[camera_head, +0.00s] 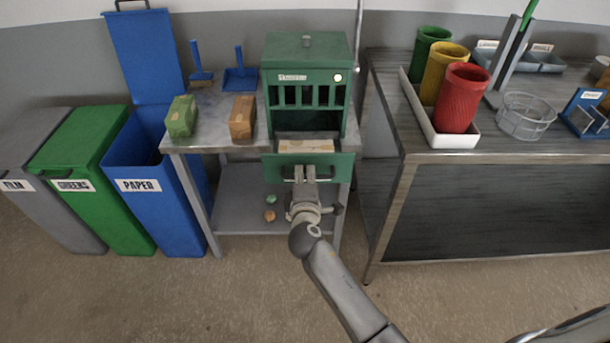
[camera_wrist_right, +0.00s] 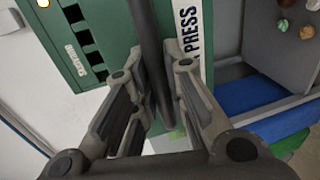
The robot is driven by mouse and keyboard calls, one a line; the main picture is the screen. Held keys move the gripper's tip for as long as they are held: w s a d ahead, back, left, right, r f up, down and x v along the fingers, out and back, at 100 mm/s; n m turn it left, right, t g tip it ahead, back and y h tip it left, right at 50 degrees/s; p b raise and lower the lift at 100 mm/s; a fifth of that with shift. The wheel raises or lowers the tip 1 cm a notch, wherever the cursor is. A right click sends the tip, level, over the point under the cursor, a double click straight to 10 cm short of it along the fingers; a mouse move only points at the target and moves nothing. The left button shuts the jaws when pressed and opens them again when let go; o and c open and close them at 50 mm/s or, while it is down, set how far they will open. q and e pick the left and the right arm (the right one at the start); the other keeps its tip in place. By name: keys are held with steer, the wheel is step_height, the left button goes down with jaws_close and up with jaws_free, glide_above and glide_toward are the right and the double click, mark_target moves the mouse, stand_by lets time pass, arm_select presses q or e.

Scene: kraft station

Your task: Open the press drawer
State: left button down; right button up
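The green press (camera_head: 306,55) stands on a small metal table. Its drawer (camera_head: 345,170) at the bottom front is pulled out part of the way, and a light brown flat thing (camera_head: 305,146) shows inside. My right gripper (camera_head: 306,176) is at the drawer front. In the right wrist view the dark bar handle (camera_wrist_right: 148,40) runs between the two fingers of my right gripper (camera_wrist_right: 160,75), which are close around it; full contact on both sides is hard to see. A PRESS label (camera_wrist_right: 192,30) is beside the handle. My left gripper is not in view.
A green block (camera_head: 181,116) and a brown block (camera_head: 242,117) sit on the table left of the press. Grey, green and blue bins (camera_head: 170,215) stand at the left. A metal bench (camera_head: 480,148) with colored cups stands at the right. The floor in front is clear.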

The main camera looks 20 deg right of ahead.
steer(key=shift+o, duration=0.3)
steer(key=v, duration=1.2)
steer(key=s+f+m+g+y, duration=0.15)
steer(key=s+f, duration=0.25)
steer(key=f, duration=0.7)
steer(key=s+f+m+g+y, duration=0.1)
steer(key=s+f+g, duration=0.3)
steer(key=f, duration=0.8)
steer(key=s+f+m+g+y, duration=0.15)
steer(key=s+f, duration=0.35)
steer(key=f, duration=0.6)
steer(key=s+d+f+m+g, duration=0.2)
steer(key=s+f, duration=0.3)
steer(key=s, duration=0.5)
steer(key=s+d+f+m+g, duration=0.2)
steer(key=s+f, duration=0.4)
steer(key=s, duration=0.4)
steer(key=s+d+f+m+g, duration=0.3)
steer(key=s+d+f+m, duration=0.1)
steer(key=s, duration=0.6)
step_height(320, 180, down, 2)
steer(key=shift+s+d+f, duration=0.1)
steer(key=shift+s+d, duration=0.05)
steer(key=shift+d, duration=0.55)
